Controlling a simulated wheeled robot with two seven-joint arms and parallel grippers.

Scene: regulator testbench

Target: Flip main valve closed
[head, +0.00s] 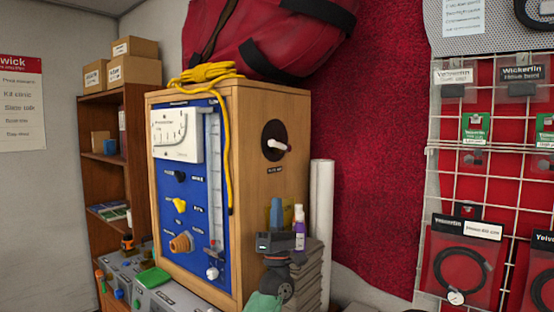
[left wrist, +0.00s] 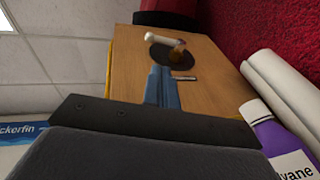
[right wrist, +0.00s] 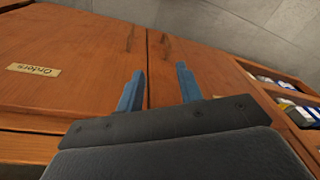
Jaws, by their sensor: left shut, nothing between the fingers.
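The valve on the side of the wooden test box is a round black plate (head: 272,140) with a lever ending in a pale handle (head: 285,147). The lever points roughly sideways, to the right, in the head view. A small label (head: 275,170) sits below; I cannot read it surely. My left gripper (head: 277,202), with blue fingers, is shut and empty, below and apart from the valve. In the left wrist view the valve plate (left wrist: 173,57) and pale handle (left wrist: 163,40) lie beyond the fingertips (left wrist: 160,70). My right gripper (right wrist: 157,72) is open and empty, facing wooden cabinet doors.
A yellow hose (head: 228,130) hangs over the box (head: 250,250). The blue front panel (head: 180,230) carries knobs and a gauge. A red bag (head: 260,35) lies above.

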